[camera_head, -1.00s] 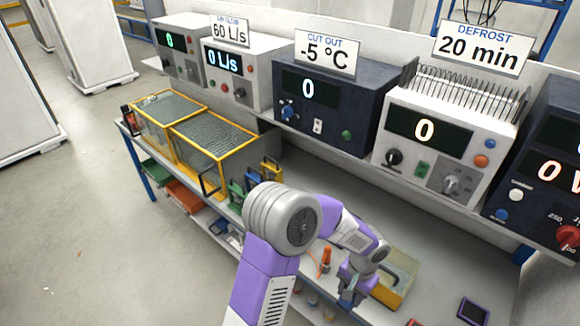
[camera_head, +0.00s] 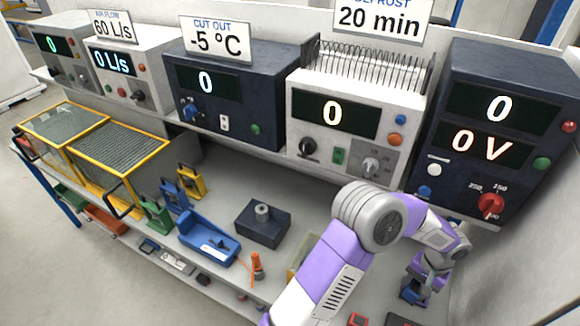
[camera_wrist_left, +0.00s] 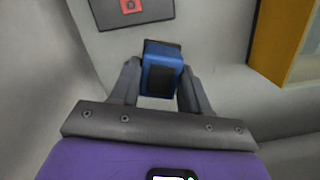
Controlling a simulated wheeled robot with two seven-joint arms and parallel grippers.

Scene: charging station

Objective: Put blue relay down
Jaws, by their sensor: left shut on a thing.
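The blue relay (camera_wrist_left: 161,66) is a small blue block with a dark face, between the fingers of my left gripper (camera_wrist_left: 160,88) in the left wrist view. The gripper is shut on it. In the head view my left gripper (camera_head: 414,288) is at the lower right, over the bench (camera_head: 325,192), with the blue relay (camera_head: 410,295) small at its tip. I cannot tell whether the relay touches the bench. My right gripper is not in view.
A yellow-edged container (camera_wrist_left: 285,45) is at the right in the wrist view. A dark plate with a red part (camera_wrist_left: 130,8) is at its top. In the head view, a blue tray (camera_head: 208,238) and dark block (camera_head: 263,222) stand left of my arm. Instruments (camera_head: 350,115) line the shelf behind.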

